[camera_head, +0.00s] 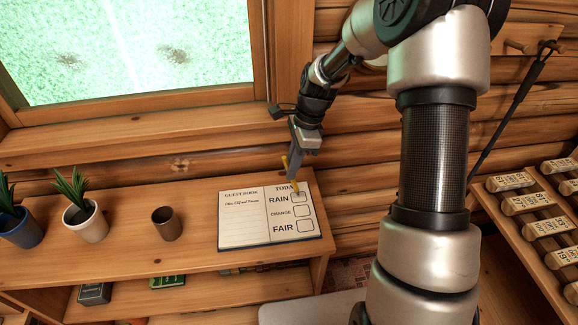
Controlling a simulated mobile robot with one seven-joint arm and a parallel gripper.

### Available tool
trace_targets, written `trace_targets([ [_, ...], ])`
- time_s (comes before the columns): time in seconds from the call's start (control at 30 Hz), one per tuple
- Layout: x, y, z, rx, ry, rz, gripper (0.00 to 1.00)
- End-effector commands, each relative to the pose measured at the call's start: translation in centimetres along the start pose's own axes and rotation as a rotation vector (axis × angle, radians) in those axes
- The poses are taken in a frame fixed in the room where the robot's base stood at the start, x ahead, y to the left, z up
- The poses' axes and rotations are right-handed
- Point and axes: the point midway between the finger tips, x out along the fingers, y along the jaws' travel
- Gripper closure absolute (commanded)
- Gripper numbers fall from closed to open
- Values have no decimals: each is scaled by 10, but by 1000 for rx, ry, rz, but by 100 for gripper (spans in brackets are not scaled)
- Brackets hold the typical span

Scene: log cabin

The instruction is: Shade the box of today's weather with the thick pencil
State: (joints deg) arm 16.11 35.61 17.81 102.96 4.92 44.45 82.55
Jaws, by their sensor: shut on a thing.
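The open guest book (243,232) lies on the wooden shelf top. Its right page is headed "TODAY" and lists RAIN, CHANGE and FAIR, each with a box beside it. The RAIN box (298,198) is at the top, the CHANGE box (303,211) in the middle and the FAIR box (305,226) at the bottom. My gripper (293,172) is shut on the yellow pencil (292,184), which points down by the RAIN box. I cannot tell whether its tip touches the paper. The CHANGE and FAIR boxes look blank; the RAIN box is partly hidden.
A brown cup (167,224), a white potted plant (87,222) and a blue potted plant (22,228) stand left of the book. The window (125,45) shows speckled bright green ground with dark patches. A rack of labelled wooden pieces (547,225) is at right.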

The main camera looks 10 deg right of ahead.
Motion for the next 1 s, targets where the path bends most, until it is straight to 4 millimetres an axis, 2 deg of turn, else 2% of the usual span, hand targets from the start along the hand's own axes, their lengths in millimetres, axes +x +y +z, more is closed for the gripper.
trace_targets([
  [0.33, 0, 0, 1, 0, 0, 0, 100],
  [1.0, 4, 0, 18, 1, 0, 0, 100],
])
